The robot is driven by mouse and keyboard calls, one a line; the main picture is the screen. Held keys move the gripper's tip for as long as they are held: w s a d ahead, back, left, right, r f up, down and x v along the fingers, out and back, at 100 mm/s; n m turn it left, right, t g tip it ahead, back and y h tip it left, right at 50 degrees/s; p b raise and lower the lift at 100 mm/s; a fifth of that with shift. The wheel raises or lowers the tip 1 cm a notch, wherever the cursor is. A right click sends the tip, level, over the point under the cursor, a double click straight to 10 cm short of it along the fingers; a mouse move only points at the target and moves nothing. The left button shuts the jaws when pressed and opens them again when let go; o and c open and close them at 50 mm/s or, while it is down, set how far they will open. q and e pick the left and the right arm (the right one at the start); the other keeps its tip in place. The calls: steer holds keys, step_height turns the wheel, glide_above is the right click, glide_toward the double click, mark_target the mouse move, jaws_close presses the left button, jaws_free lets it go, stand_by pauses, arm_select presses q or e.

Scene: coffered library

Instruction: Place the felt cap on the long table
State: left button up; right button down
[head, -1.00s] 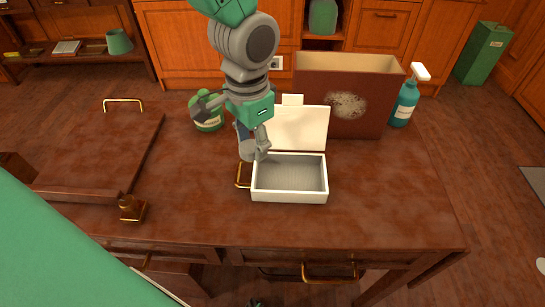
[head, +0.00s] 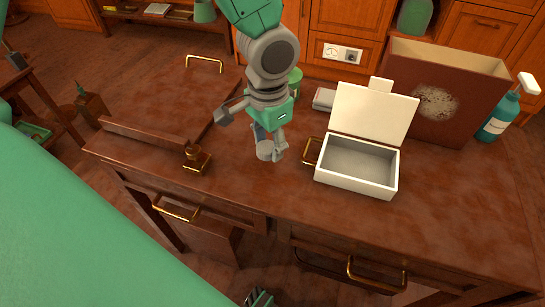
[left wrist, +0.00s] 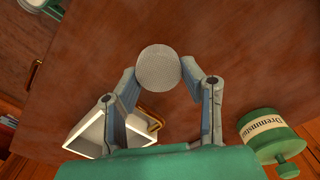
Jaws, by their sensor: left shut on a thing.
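A round grey, woven-looking thing, which I take for the felt cap (left wrist: 158,68), sits between the fingertips of my left gripper (left wrist: 163,72). In the head view the cap (head: 265,150) hangs low at the fingertips of the same gripper (head: 268,147), left of an open white box. My left gripper is shut on it. Below is a large brown wooden table (head: 250,190) with brass-handled drawers, the only large table in view. I cannot tell whether the cap touches its top.
The open white box (head: 356,185) stands right of the gripper. Behind it are a brown bin (head: 440,100) and a teal spray bottle (head: 497,118). A green lidded jar (left wrist: 268,134) is partly hidden in the head view. A small brass-and-wood object (head: 196,160) stands left. The table's front strip is clear.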

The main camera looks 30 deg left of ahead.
mark_target(268, 163)
arm_select(q)
steer(key=f, duration=0.2)
steer(key=f+b, duration=0.1)
steer(key=shift+s+a+f, duration=0.1)
steer(key=shift+a+f, duration=0.1)
steer(key=shift+a, duration=0.05)
steer(key=shift+f, duration=0.35)
steer(key=shift+d+r, duration=0.1)
steer(key=shift+r, duration=0.05)
steer(key=shift+c, duration=0.4)
steer(key=shift+d, duration=0.1)
steer(key=o, duration=0.8)
step_height(268, 163, up, 12)
steer(key=p, duration=0.3)
steer(key=shift+p, duration=0.4)
